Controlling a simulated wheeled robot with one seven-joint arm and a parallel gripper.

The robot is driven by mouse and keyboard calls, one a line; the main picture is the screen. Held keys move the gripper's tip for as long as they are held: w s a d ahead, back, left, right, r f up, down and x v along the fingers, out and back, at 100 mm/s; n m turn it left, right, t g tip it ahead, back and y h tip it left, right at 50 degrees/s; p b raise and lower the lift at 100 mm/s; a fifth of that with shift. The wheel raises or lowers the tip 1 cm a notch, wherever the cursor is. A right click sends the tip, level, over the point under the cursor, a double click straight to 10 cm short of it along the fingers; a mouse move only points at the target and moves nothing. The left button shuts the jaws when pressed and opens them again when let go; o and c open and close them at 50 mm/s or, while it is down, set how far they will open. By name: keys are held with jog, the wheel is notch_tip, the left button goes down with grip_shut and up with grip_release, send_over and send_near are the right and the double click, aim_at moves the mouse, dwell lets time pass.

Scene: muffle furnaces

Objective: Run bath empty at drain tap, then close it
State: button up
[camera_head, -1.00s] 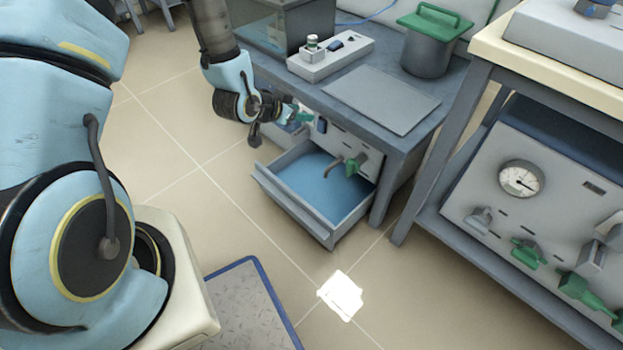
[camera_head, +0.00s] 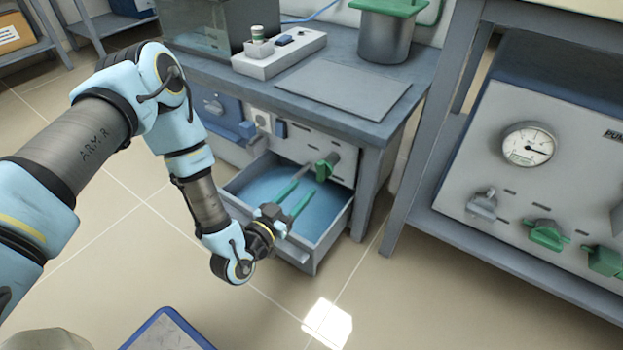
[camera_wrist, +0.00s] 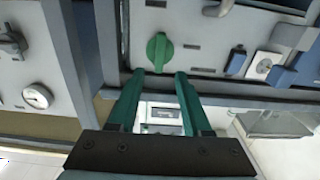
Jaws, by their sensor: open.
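A green drain tap handle (camera_head: 325,167) sits on the pale panel under the bench, over an open drawer-like tray (camera_head: 322,243) with a blue inside. Whether the blue is liquid or lining, I cannot tell. My gripper (camera_head: 307,181) reaches over the tray with its two green fingers apart and empty, pointing at the panel. In the wrist view the green handle (camera_wrist: 160,51) lies just beyond and between the fingertips (camera_wrist: 160,76), apart from them. The tap's spout is not clear now.
The bench (camera_head: 350,118) carries a flat grey plate (camera_head: 345,88), a white socket box (camera_head: 285,58) and a metal pot (camera_head: 386,38) with a green lid. A panel with a gauge (camera_head: 528,145) and more green handles stands at right. Bench leg (camera_head: 375,180) is close by.

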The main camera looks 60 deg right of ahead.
aim_at(319, 173)
jog(key=d+b, duration=0.1)
jog(key=d, duration=0.5)
jog(key=shift+d, duration=0.4)
grip_shut()
